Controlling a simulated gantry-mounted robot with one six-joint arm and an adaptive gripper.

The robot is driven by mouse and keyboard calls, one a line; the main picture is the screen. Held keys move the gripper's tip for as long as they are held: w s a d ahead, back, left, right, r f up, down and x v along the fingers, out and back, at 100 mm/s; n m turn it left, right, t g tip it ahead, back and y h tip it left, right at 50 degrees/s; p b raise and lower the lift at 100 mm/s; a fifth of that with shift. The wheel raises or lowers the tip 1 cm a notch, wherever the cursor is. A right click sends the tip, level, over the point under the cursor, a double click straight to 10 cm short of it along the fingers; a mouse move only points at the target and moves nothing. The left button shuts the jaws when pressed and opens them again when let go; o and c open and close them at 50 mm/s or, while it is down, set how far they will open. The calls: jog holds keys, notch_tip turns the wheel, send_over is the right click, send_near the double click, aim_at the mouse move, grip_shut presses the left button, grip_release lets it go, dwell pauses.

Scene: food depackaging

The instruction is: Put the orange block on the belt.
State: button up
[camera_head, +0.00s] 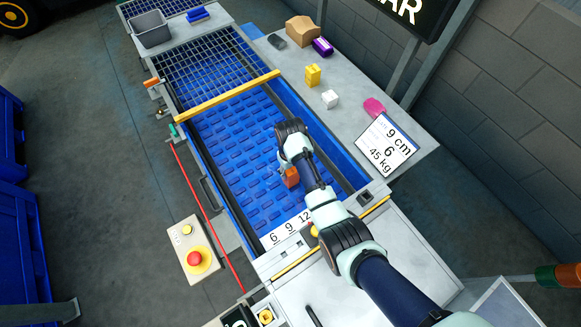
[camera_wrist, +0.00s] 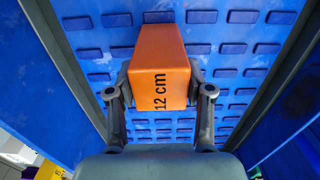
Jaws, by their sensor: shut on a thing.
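The orange block (camera_wrist: 160,65), marked "12 cm", sits between the two fingers of my gripper (camera_wrist: 160,88) in the wrist view. The fingers press on its left and right sides. In the head view the orange block (camera_head: 291,178) shows over the near half of the blue belt (camera_head: 235,135), partly covered by my gripper (camera_head: 289,170). The belt has raised blue cleats and fills the background of the wrist view. I cannot tell whether the block's underside touches the belt or hangs just above it.
A yellow bar (camera_head: 228,97) crosses the belt. The right-hand side table (camera_head: 345,125) holds a yellow block (camera_head: 313,75), a white block (camera_head: 330,99), a pink item (camera_head: 374,107), a purple item (camera_head: 322,47) and a sign (camera_head: 386,146). The belt left of my arm is clear.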

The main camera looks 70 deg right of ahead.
jog(key=o, duration=1.2)
jog(key=shift+f, duration=0.1)
notch_tip(320, 180, up, 12)
jog(key=p, duration=0.2)
jog(key=w+a+r+n+t+h, duration=0.1)
jog(key=w+a+r+n+t, duration=0.1)
jog(key=w+a+r, duration=0.45)
jog(key=w+a+r+n+t+h, duration=0.1)
jog(key=w+a+t, duration=0.25)
jog(key=a, duration=0.55)
jog(key=w+a+r+n+t+h, duration=0.1)
jog(key=w+a+r+n+t, duration=0.15)
jog(key=w+a, duration=0.45)
jog(key=s+a+r+n+t+y, duration=0.1)
jog(key=s+a+r+t, duration=0.1)
jog(key=a+r, duration=0.4)
jog(key=s+a+r+n+t+y, duration=0.1)
jog(key=s+a+r+t+y, duration=0.1)
jog(key=a+r, duration=0.4)
jog(key=a, duration=0.5)
jog(key=shift+s+a+n+t, duration=0.15)
jog(key=shift+a+n+t, duration=0.15)
jog(key=shift+n+t, duration=0.1)
